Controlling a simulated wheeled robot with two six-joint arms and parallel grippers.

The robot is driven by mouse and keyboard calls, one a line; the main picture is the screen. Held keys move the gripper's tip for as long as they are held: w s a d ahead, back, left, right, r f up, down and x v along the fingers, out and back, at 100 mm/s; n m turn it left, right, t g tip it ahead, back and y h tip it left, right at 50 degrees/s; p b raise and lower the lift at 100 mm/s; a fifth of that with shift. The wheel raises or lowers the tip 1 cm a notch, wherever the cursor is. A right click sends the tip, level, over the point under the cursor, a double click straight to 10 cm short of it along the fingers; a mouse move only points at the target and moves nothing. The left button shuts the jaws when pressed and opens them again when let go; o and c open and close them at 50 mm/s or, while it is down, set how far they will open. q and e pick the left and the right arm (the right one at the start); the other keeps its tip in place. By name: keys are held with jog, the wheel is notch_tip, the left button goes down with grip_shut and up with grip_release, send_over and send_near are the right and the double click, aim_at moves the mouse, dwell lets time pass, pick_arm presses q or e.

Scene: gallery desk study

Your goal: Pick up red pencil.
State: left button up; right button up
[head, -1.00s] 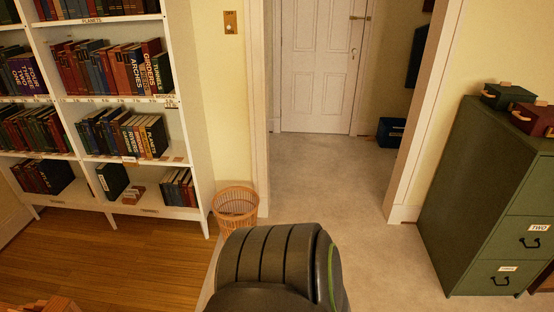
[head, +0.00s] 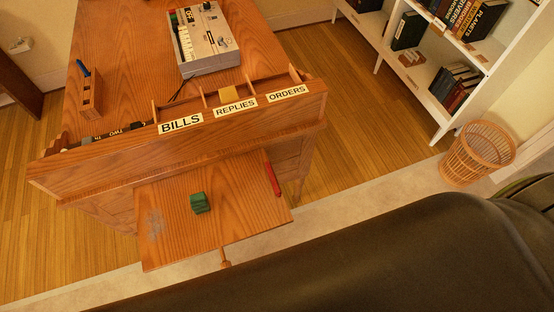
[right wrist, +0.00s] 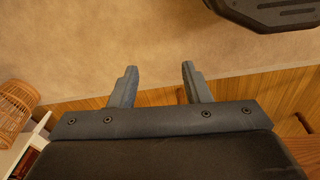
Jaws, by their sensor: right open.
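The red pencil (head: 272,179) is a short red stick near the right edge of the wooden pull-out board (head: 173,246) at the front of the desk, in the head view. A small green block (head: 199,203) sits on the same board to its left. My right gripper (right wrist: 158,72) shows in the right wrist view with its two fingers apart and nothing between them, above the pale carpet. It is away from the pencil, which is not in that view. My left gripper is not in view.
The desk (head: 135,60) carries a rail labelled BILLS, REPLIES and ORDERS, a grey machine (head: 210,42) and a wooden holder (head: 90,98) with a blue item. A wicker basket (head: 476,152) and a white bookshelf (head: 440,98) stand at right. A dark part of mine fills the lower right.

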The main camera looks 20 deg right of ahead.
jog(key=w+a+r+m+y, duration=0.1)
jog(key=w+r, duration=0.4)
jog(key=w, duration=0.4)
jog(key=w+a+r, duration=0.2)
jog(key=w+r, duration=0.3)
jog(key=w, duration=0.4)
jog(key=y+p, duration=0.2)
jog(key=y, duration=0.1)
send_near(274, 176)
jog(key=shift+n+g, duration=0.4)
jog(key=x, duration=0.2)
jog(key=p+x, duration=0.1)
jog(key=x, duration=0.4)
jog(key=shift+w, duration=0.3)
jog(key=shift+a+f, duration=0.2)
jog(key=shift+f, duration=0.3)
jog(key=shift+c, duration=0.2)
